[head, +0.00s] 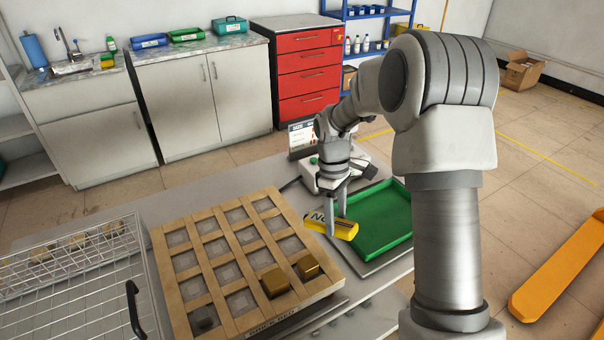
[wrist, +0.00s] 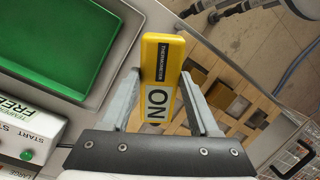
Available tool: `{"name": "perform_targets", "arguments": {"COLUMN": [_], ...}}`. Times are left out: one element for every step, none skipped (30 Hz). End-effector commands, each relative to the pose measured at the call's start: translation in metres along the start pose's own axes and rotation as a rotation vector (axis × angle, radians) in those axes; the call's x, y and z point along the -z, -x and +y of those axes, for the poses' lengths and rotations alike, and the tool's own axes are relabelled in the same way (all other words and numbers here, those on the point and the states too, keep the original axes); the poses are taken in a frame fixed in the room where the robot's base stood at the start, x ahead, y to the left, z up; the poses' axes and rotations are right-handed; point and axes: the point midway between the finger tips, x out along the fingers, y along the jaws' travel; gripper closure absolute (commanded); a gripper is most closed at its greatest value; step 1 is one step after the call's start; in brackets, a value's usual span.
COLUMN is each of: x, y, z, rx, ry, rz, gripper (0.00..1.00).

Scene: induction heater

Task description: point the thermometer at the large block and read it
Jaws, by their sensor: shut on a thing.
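My gripper (head: 338,208) is shut on the yellow thermometer (head: 345,230) and holds it above the gap between the wooden rack and the green tray. In the wrist view the thermometer (wrist: 158,70) sits between the fingers of my gripper (wrist: 160,90), with a "THERMOMETER" label and a panel reading "ON". No temperature figure is legible. The left one looks slightly bigger; I cannot tell for sure which is the large block.
The green tray (head: 375,225) looks empty. A white device (head: 325,178) with a green button and a display panel (head: 301,136) stands behind it. A wire basket (head: 70,275) with several small pieces and a black handle (head: 134,308) is at left.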

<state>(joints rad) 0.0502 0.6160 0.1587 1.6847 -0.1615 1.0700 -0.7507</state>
Motion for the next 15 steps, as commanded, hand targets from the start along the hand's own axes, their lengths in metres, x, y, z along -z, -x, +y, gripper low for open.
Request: {"name": "perform_targets", "arguments": {"x": [0.007, 0.01, 0.015, 0.018, 0.021, 0.026, 0.03, 0.034, 0.039, 0.043, 0.047, 0.054, 0.059, 0.064, 0.07], "y": [0.005, 0.007, 0.01, 0.012, 0.014, 0.017, 0.019, 0.022, 0.025, 0.028, 0.03, 0.034, 0.038, 0.041, 0.046], "z": [0.002, 0.003, 0.005, 0.007, 0.008, 0.01, 0.011, 0.013, 0.015, 0.016, 0.018, 0.02, 0.021, 0.023, 0.024], "rx": [-0.004, -0.01, -0.015, -0.023, -0.028, -0.041, -0.048, -0.062, -0.077, -0.092, -0.107, -0.13, -0.151, -0.172, -0.202], "ry": [0.1, 0.162, 0.244, 0.307, 0.369, 0.453, 0.516, 0.581, 0.667, 0.732, 0.799, 0.887, 0.958, 1.024, 1.112], "rz": [-0.033, -0.056, -0.086, -0.111, -0.135, -0.169, -0.196, -0.223, -0.261, -0.29, -0.321, -0.363, -0.396, -0.428, -0.472], "gripper": [1.0, 1.0, 1.0, 1.0, 1.0, 1.0, 1.0, 1.0, 1.0, 1.0, 1.0, 1.0, 1.0, 1.0, 1.0]}}
